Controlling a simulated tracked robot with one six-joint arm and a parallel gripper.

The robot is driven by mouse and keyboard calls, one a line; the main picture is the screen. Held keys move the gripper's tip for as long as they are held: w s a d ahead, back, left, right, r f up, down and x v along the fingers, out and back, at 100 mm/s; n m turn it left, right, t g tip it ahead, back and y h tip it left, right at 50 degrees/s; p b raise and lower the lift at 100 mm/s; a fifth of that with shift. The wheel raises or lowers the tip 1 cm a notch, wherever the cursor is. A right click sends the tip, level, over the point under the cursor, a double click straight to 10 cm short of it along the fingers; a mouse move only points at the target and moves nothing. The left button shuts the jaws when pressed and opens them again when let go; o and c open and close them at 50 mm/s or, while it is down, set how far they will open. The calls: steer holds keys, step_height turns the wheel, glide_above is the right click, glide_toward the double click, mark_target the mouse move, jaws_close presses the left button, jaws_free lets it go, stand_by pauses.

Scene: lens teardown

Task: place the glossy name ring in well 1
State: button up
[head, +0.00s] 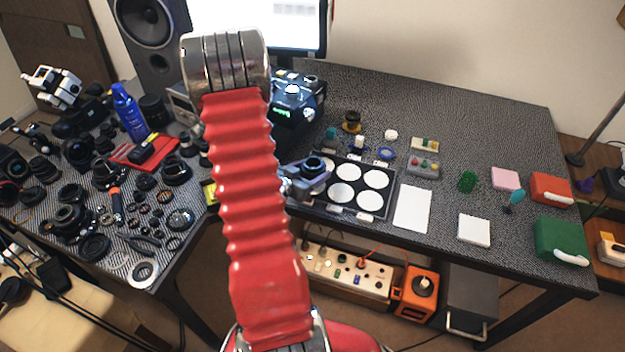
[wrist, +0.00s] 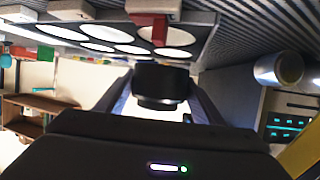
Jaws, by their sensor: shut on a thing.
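The glossy name ring (head: 314,163) is a black, round, thick ring. My gripper (head: 308,180) is shut on it and holds it at the left end of the black tray (head: 357,186). In the wrist view the ring (wrist: 160,84) sits between the two fingers, its side facing the camera. No well number is readable, so I cannot tell which is well 1. My gripper and the ring cover the tray's upper left part in the head view.
A white sheet (head: 412,208) lies right of the tray. A grey button box (head: 423,165) and a blue ring (head: 386,153) lie behind it. A dark device with lights (head: 296,100) stands behind my gripper. Lens parts crowd the left bench. The right bench has free room.

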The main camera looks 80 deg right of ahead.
steer(key=shift+f, duration=0.2)
steer(key=shift+f, duration=1.95)
steer(key=shift+f, duration=0.25)
